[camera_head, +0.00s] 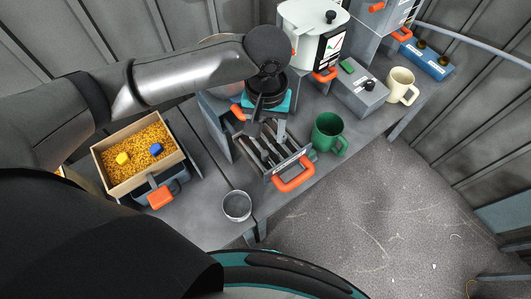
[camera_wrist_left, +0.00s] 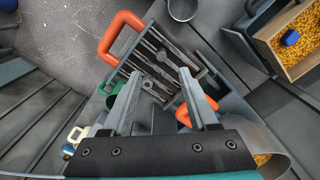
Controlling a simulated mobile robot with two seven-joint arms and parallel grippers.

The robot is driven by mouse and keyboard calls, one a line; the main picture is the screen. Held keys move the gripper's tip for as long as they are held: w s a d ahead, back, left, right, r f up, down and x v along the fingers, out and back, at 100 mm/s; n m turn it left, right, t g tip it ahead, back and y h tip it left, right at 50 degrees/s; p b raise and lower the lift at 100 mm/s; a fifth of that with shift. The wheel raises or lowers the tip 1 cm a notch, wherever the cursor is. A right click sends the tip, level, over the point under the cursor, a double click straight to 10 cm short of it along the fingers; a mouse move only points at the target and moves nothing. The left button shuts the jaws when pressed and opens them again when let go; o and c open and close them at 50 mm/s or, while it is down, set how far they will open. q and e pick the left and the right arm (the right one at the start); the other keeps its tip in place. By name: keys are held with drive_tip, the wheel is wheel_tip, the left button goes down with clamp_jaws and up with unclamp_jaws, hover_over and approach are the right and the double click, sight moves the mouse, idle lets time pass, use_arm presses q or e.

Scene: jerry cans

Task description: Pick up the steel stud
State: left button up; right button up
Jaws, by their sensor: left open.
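An open grey drawer (camera_head: 246,153) with an orange front handle (camera_head: 294,174) holds several long steel pieces in narrow slots. It also shows in the left wrist view (camera_wrist_left: 187,51), where some pieces (camera_wrist_left: 162,55) have rounded ends. I cannot tell for certain which piece is the steel stud. My left gripper (camera_head: 268,130) is above the drawer, pointing down, and hides part of its contents. In the left wrist view its two fingers (camera_wrist_left: 160,75) are apart, with nothing held between them and the drawer beyond. My right gripper is not seen.
A green mug (camera_head: 327,133) stands close right of the drawer. A wooden box of yellow grains (camera_head: 137,151) with a yellow and a blue block is at left. A metal cup (camera_head: 237,206) stands near the front edge. A cream mug (camera_head: 401,86) is at right.

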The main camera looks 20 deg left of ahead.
sight(265, 153)
use_arm(q)
wheel_tip(265, 153, down, 3)
drive_tip(key=shift+f, duration=0.5)
drive_tip(key=shift+f+b, duration=0.35)
drive_tip(key=shift+f, duration=0.05)
wheel_tip(265, 153, down, 4)
drive_tip(key=shift+a+f+b, duration=0.15)
drive_tip(key=shift+b, duration=0.3)
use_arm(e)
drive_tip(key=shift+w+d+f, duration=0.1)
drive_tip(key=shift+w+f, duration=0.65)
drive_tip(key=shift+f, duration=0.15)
use_arm(q)
clamp_jaws()
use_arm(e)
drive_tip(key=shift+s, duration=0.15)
